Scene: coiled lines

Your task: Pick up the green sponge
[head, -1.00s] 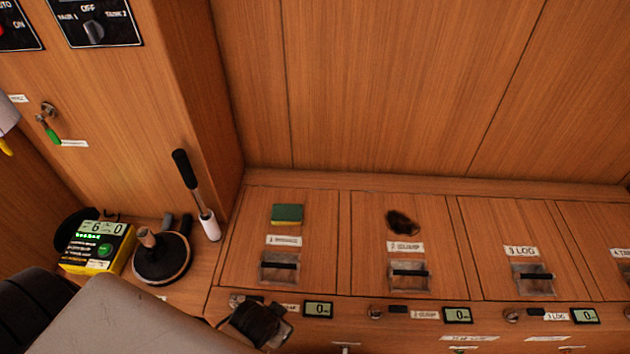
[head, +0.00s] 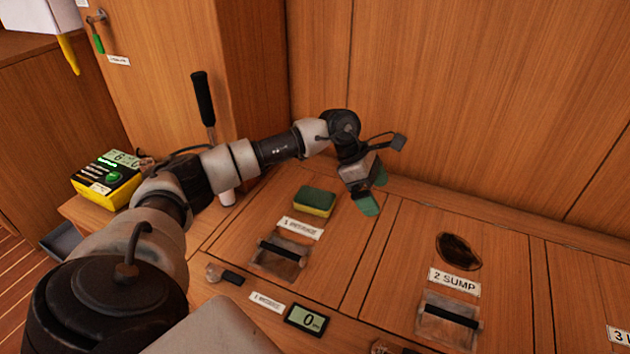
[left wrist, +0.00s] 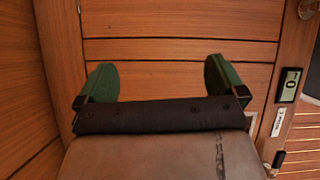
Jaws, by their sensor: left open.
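The green sponge (head: 315,201), with a yellow underside, lies on the wooden hatch panel labelled 1, above its label and recessed handle. My left gripper (head: 372,191) is just to the right of the sponge in the head view, with its green fingers pointing down and apart from the sponge. In the left wrist view the left gripper's two green fingers (left wrist: 159,82) are spread wide with nothing between them. The sponge does not show in the left wrist view. My right gripper is in no view.
A yellow and black meter (head: 107,178) sits at the left. A black-handled lever (head: 203,99) stands behind my left arm. A wooden wall rises behind the hatches.

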